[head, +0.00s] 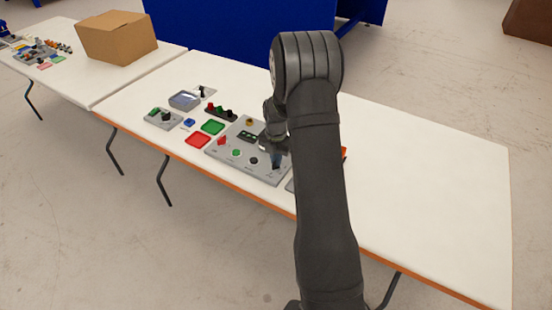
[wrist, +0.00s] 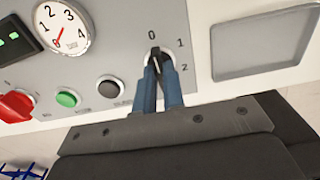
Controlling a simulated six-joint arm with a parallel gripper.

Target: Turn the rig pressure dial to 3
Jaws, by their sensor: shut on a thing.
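The pressure dial (wrist: 156,53) is a small black knob on a light round base, on the grey rig panel. The marks 0, 1 and 2 show around it; any further mark is hidden by my gripper. Its light pointer line appears to face near 0. My gripper (wrist: 157,66) has its blue fingers closed around the dial. In the head view my gripper (head: 277,160) is over the right part of the rig panel (head: 219,157), and my arm hides some of that area.
The panel holds a round gauge (wrist: 63,28) with a red needle, a green button (wrist: 66,99), a black button (wrist: 109,89) and a red knob (wrist: 17,105). Green (head: 213,127) and red (head: 198,140) trays lie left. The table's right side (head: 430,190) is clear.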

